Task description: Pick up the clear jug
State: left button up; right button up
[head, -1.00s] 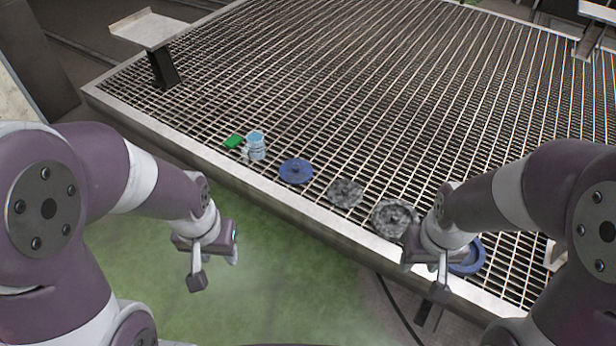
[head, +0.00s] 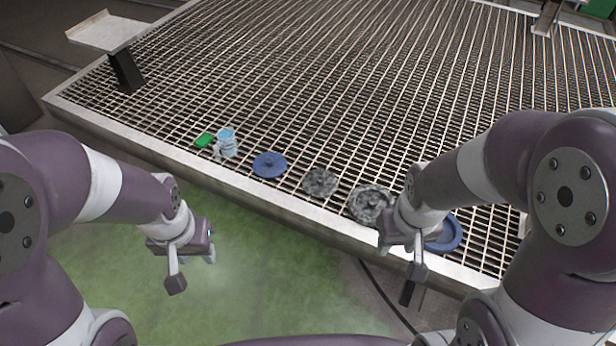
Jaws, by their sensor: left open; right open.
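The clear jug (head: 227,143) looks light blue and see-through. It stands upright on the metal grating near its front edge, left of the middle of the head view. My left gripper (head: 193,268) is open and empty over the green floor, in front of the grating and apart from the jug. My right gripper (head: 398,262) is open at the grating's front edge, far to the right of the jug. It partly hides a blue ring-shaped thing (head: 447,236).
The grating (head: 330,90) behind is clear. Its raised metal rim (head: 190,174) runs along the front.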

aim_at(226, 141)
jog(key=z, duration=1.35)
jog(key=u, duration=1.85)
jog(key=i+j+z, duration=0.1)
jog(key=z, duration=1.55)
jog(key=j+z, duration=0.55)
jog(key=j, duration=0.3)
jog(key=j+z, duration=0.3)
jog(key=k+j+z, duration=0.25)
jog(key=j, duration=0.2)
jog(key=j+z, duration=0.3)
jog(key=k+j+z, duration=0.25)
jog(key=j, duration=0.2)
jog(key=k+j+z, duration=0.15)
jog(key=j+z, duration=0.15)
jog(key=k+j+z, duration=0.1)
jog(key=k+j, duration=0.7)
jog(key=j, duration=0.2)
jog(key=k+j, duration=0.85)
jog(key=i+j+z, duration=0.05)
